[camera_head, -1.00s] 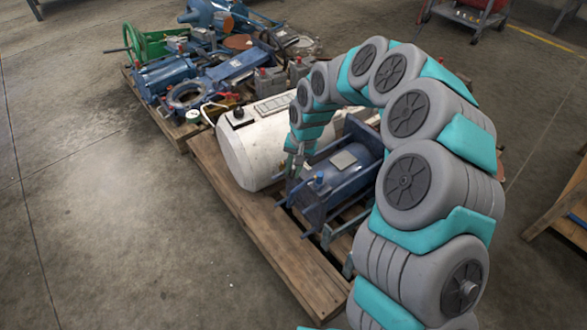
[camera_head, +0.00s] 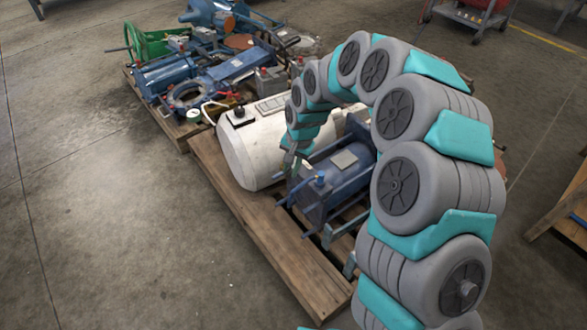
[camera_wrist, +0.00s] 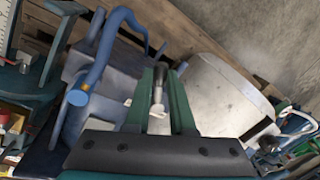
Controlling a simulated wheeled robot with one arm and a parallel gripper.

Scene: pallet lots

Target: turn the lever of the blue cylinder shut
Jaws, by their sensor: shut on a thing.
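The blue cylinder (camera_head: 340,172) lies in a blue frame on the pallet in the head view. A small yellow and blue fitting (camera_head: 319,179) is on its near end. My gripper (camera_head: 287,172) is at that end, between the blue cylinder and the white tank. In the wrist view my gripper (camera_wrist: 163,82) has its green fingers closed around a slim, dark and grey piece, apparently the lever (camera_wrist: 158,88). The cylinder's blue body (camera_wrist: 110,88) and bent blue rail are left of the fingers. The lever's base is hidden by the fingers.
A white tank (camera_head: 250,152) lies close beside the blue cylinder on the wooden pallet (camera_head: 270,235). Blue machine parts and a green frame (camera_head: 150,42) crowd the pallet behind. The concrete floor at the left is clear.

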